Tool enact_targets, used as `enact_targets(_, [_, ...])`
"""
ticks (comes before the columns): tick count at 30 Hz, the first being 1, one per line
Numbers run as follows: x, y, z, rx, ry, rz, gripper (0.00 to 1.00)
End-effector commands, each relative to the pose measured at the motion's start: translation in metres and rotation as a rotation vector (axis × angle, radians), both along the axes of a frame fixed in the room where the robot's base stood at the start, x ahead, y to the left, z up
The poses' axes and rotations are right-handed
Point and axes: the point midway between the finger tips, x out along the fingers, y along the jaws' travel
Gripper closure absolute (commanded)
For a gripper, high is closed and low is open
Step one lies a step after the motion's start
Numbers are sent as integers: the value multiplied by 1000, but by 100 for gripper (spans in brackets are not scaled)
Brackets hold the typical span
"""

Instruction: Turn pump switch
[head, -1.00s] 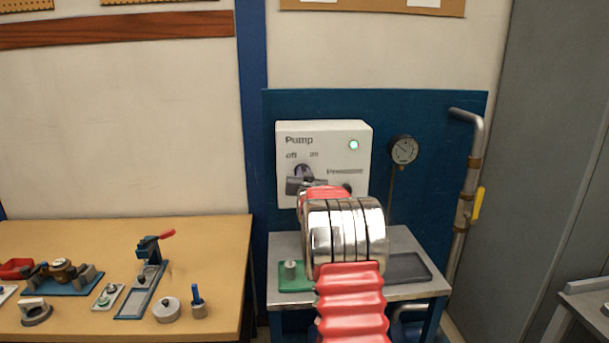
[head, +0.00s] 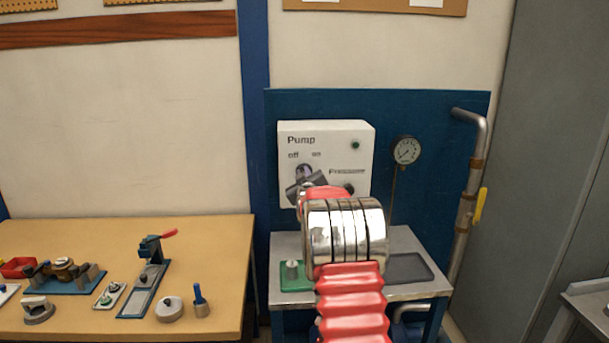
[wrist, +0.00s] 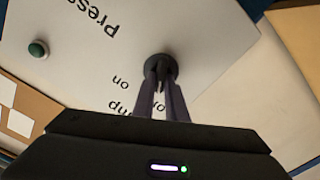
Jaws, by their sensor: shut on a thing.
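The white pump box (head: 330,130) is mounted on a blue panel, with "Pump", "off" and "on" printed on it. The round dark pump switch (wrist: 162,66) is in the wrist view, beside the "on" label. My gripper (wrist: 160,82) is shut on the switch, its two narrow fingers on either side of a raised bar. In the head view my gripper (head: 304,178) is at the switch below "off", and its body is tilted. It hides most of the switch. The indicator lamp (head: 355,145) is dark green; it also shows in the wrist view (wrist: 38,49).
A dark knob (head: 349,189) sits under the "Pressure" label, partly behind my arm. A round gauge (head: 406,150) and a pipe with a yellow handle (head: 480,204) are to the right. A grey shelf (head: 290,243) juts out below. A wooden bench (head: 215,240) with tools stands left.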

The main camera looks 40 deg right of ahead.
Motion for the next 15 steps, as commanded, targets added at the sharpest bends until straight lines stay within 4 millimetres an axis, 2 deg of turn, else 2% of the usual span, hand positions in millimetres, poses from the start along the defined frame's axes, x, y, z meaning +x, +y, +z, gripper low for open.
enact_targets(1, [-1, -1, -5, 1, 10, -2, 100])
enact_targets(11, [-1, 0, -6, -1, 13, -1, 100])
enact_targets(12, [-1, 0, -6, -1, 13, 0, 86])
enact_targets(15, [-1, 0, -5, -1, 11, 0, 79])
